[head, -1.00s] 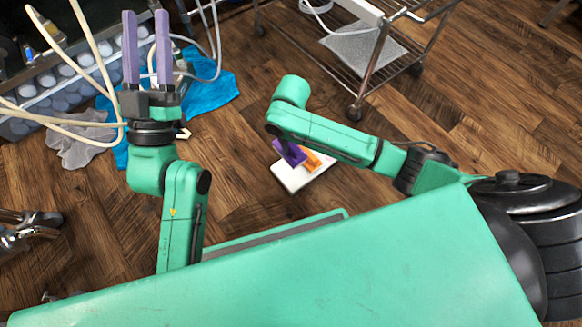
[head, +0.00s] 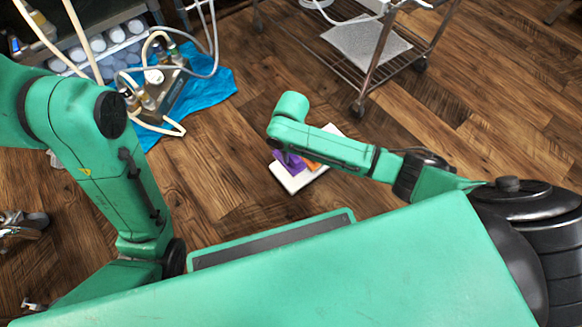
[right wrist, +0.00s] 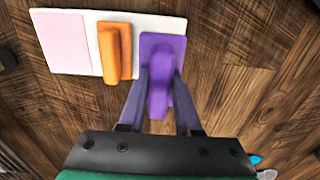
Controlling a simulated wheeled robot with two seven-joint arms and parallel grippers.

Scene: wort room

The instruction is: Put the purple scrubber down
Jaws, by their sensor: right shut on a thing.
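The purple scrubber (right wrist: 166,45) has a flat base and a raised handle. My right gripper (right wrist: 160,88) is shut on its handle, one finger on each side. The base overlaps the right end of a white board (right wrist: 80,70) in the right wrist view; I cannot tell whether it touches the board. An orange scrubber (right wrist: 114,42) sits on the board just left of it. In the head view the purple scrubber (head: 290,162) shows beside my right forearm, which hides part of the board (head: 291,183). My left gripper is out of view.
A pink patch (right wrist: 62,40) covers the board's left part. A wire cart (head: 368,60) stands behind on the wooden floor. A blue cloth (head: 205,85) with hoses and fittings lies at the upper left. Bare floor (head: 225,160) surrounds the board.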

